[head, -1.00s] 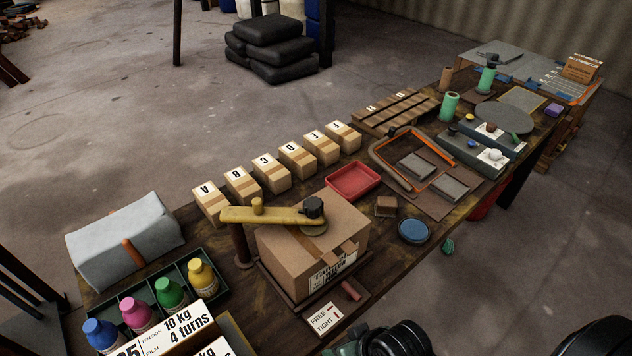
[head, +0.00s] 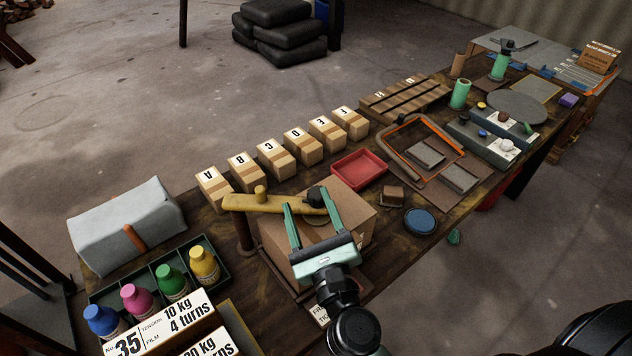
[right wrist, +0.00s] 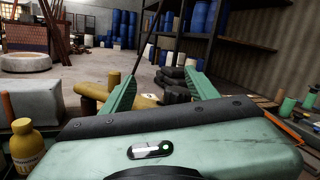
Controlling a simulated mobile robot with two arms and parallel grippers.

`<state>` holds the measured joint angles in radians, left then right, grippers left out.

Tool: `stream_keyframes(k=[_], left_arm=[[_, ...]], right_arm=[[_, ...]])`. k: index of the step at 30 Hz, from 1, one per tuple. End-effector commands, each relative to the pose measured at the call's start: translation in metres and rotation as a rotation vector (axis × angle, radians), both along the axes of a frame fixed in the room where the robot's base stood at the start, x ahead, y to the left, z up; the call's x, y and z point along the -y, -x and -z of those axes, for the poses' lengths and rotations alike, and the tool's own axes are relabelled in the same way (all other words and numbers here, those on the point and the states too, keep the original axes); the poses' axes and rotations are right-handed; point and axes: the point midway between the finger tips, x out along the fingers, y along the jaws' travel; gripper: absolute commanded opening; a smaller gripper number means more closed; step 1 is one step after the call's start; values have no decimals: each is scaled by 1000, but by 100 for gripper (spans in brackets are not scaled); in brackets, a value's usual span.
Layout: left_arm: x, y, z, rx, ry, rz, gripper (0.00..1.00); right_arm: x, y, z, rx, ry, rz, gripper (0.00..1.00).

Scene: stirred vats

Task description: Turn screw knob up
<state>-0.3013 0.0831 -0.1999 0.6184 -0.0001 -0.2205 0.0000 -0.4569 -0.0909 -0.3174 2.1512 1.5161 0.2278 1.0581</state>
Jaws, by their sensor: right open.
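A yellow arm (head: 262,203) on a dark post spans the top of a cardboard box (head: 355,213). It has a yellow peg and, at its right end, a black screw knob (head: 316,194). My right gripper (head: 308,200) has green fingers, open, reaching over the box from the front. In the head view the knob shows between the fingertips, nearer the right one; I cannot tell whether they touch it. The right wrist view shows the open fingers (right wrist: 160,80) and the yellow arm (right wrist: 92,92) beyond them. My left gripper is not in view.
Lettered cartons (head: 268,159) stand in a row behind the box. A red tray (head: 359,169) and a blue round lid (head: 420,222) are to its right. A grey-covered bundle (head: 122,225) lies at left.

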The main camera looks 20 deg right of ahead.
Motion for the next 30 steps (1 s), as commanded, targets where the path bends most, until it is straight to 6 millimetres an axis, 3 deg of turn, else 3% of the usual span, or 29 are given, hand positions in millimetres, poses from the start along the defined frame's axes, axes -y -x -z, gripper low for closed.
stream_keyframes(k=[3, 7, 11, 21, 30], left_arm=[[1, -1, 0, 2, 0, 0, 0], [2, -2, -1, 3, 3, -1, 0], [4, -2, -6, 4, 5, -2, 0], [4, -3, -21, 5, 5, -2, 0], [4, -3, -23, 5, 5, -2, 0]], right_arm=[[16, -2, 18, -59, -219, 89, 59], [24, -3, 27, -87, -318, 133, 59], [26, -13, 27, -90, -331, 140, 59], [35, -65, 27, -89, -326, 138, 59], [38, -79, 29, -90, -326, 138, 59]])
